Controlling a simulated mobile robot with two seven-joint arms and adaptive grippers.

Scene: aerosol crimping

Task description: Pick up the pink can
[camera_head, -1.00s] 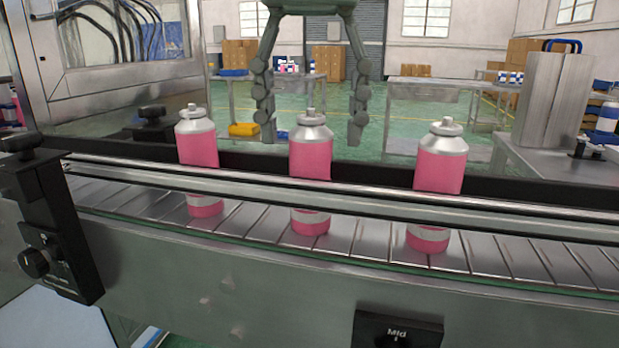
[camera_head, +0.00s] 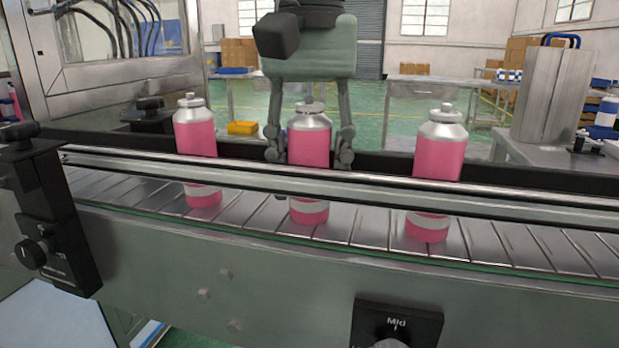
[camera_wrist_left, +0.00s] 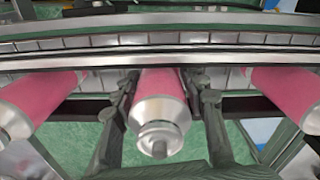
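Three pink cans with silver tops stand upright on the conveyor: a left can (camera_head: 196,140), a middle can (camera_head: 310,145) and a right can (camera_head: 441,158). My left gripper (camera_head: 309,155) points down over the middle can, with one finger on each side of it. In the left wrist view the middle can (camera_wrist_left: 160,92) lies between the two spread fingers of the left gripper (camera_wrist_left: 163,95), and small gaps seem to show beside it. The fingers are open. The conveyor rail hides part of each can. My right gripper is not in view.
A metal guide rail (camera_head: 330,187) runs along the front of the slatted conveyor (camera_head: 380,227). The left can (camera_wrist_left: 35,103) and right can (camera_wrist_left: 285,95) flank the gripper in the left wrist view. A metal block (camera_head: 553,95) stands at the right behind the conveyor.

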